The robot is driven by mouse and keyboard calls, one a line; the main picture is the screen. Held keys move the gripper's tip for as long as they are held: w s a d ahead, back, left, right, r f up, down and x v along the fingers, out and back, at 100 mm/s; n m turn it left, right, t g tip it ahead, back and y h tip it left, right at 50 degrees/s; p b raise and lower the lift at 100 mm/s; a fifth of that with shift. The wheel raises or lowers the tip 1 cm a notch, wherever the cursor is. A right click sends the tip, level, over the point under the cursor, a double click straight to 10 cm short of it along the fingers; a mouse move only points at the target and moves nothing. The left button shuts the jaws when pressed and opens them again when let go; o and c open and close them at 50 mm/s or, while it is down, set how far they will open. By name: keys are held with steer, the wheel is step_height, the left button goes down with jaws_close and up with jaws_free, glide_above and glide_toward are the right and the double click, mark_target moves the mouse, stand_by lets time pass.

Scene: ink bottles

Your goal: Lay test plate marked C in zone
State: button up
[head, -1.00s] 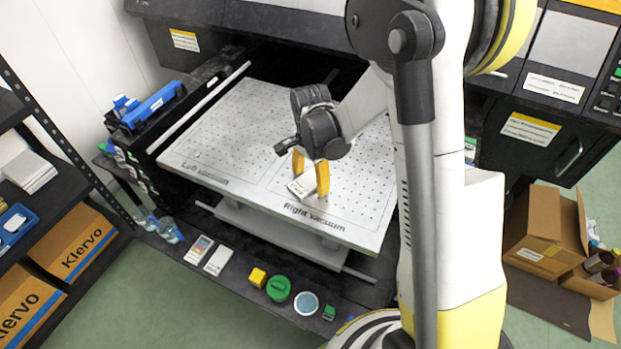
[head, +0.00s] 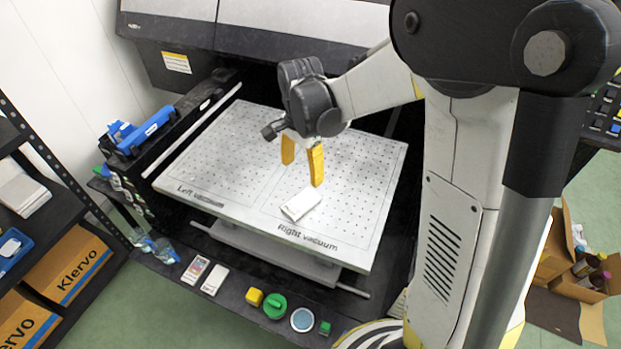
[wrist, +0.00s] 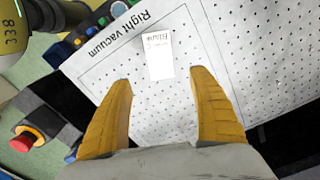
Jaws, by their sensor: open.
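A small white test plate (head: 301,204) lies flat on the perforated vacuum table (head: 235,150), just behind the "Right vacuum" label. In the wrist view the plate (wrist: 158,55) shows small dark print at its upper end, too small to read surely. My gripper (head: 302,172) has yellow fingers, spread apart and empty, above and a little behind the plate. In the wrist view the plate lies beyond the fingertips of my gripper (wrist: 161,76), between their lines and not touching them.
A red button (wrist: 22,142) shows in the wrist view. The left half of the table is bare.

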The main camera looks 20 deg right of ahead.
steer(key=s+r+n+t, duration=0.7)
steer(key=s+r+n, duration=0.4)
steer(key=s, duration=0.5)
steer(key=shift+a+r+n, duration=0.25)
steer(key=shift+r+n, duration=0.1)
steer(key=shift+n, duration=0.65)
